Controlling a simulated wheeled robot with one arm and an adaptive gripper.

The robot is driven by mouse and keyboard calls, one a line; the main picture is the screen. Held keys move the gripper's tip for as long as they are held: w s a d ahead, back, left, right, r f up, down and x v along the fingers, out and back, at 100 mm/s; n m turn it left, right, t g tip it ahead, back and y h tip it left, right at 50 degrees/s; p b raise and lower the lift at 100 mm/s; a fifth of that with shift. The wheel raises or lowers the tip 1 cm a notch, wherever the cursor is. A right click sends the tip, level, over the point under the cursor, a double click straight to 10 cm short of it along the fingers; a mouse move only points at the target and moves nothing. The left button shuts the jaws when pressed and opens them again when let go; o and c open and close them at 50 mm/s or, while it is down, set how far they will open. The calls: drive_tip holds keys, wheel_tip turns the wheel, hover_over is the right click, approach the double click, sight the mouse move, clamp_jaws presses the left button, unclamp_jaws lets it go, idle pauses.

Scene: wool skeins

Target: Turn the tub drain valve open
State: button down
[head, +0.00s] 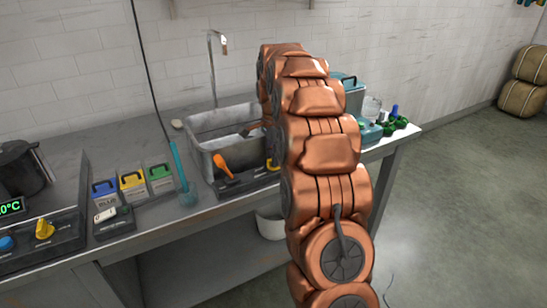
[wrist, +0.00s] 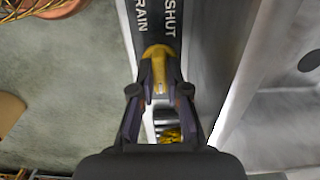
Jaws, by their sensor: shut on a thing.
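The grey tub (head: 205,140) stands on the bench, its right part hidden behind my arm. On a dark panel at its front, a bit of yellow (head: 272,163) shows beside my arm. In the wrist view, the yellow valve handle (wrist: 158,62) lies below a dark plate (wrist: 155,20) lettered SHUT and DRAIN. My gripper (wrist: 160,95) has its two fingers on either side of the handle and is shut on it. The gripper is hidden behind my arm in the head view.
An orange lever (head: 223,166) stands on the same panel, left of the yellow part. Blue, yellow and green-topped boxes (head: 132,187) and a blue cylinder (head: 181,170) stand left of the tub. A tap (head: 213,65) rises behind it. Green items (head: 392,125) lie at the right.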

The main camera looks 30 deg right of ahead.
drive_tip(key=c, duration=1.2)
unclamp_jaws()
drive_tip(key=shift+o, duration=0.2)
drive_tip(key=shift+n, duration=0.3)
